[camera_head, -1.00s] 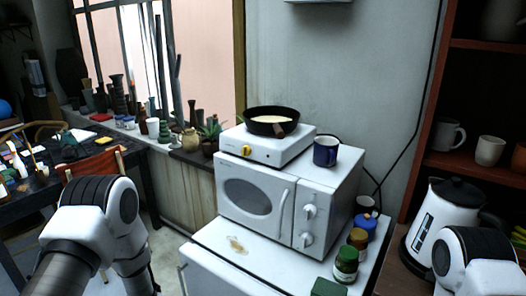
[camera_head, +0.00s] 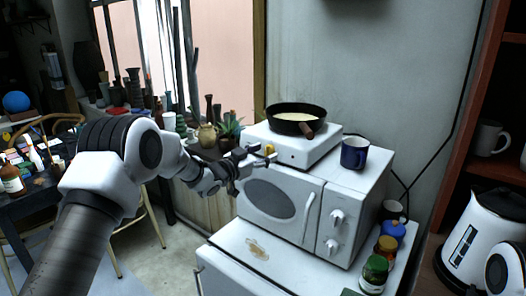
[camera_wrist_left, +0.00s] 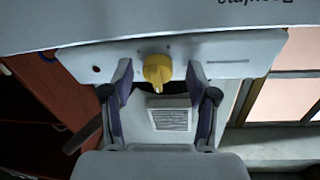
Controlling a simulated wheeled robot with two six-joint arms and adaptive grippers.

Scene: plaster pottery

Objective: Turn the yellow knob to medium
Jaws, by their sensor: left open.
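The yellow knob (camera_wrist_left: 157,70) is on the front panel of a white hot plate (camera_head: 310,150). In the head view the knob (camera_head: 269,149) is small and partly hidden by my left gripper (camera_head: 258,158). In the left wrist view my left gripper (camera_wrist_left: 158,76) is open, with one finger on each side of the knob and a gap to it on both sides. The knob's pale pointer mark shows toward the bottom of that view. My right gripper is out of view; only part of that arm shows at the lower right.
A dark pan (camera_head: 296,122) with pale contents sits on the hot plate. The hot plate and a blue mug (camera_head: 354,153) stand on a white microwave (camera_head: 275,203). Jars (camera_head: 374,272) stand to its right, near a kettle (camera_head: 486,245). Pottery and a plant (camera_head: 229,130) are behind the left arm.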

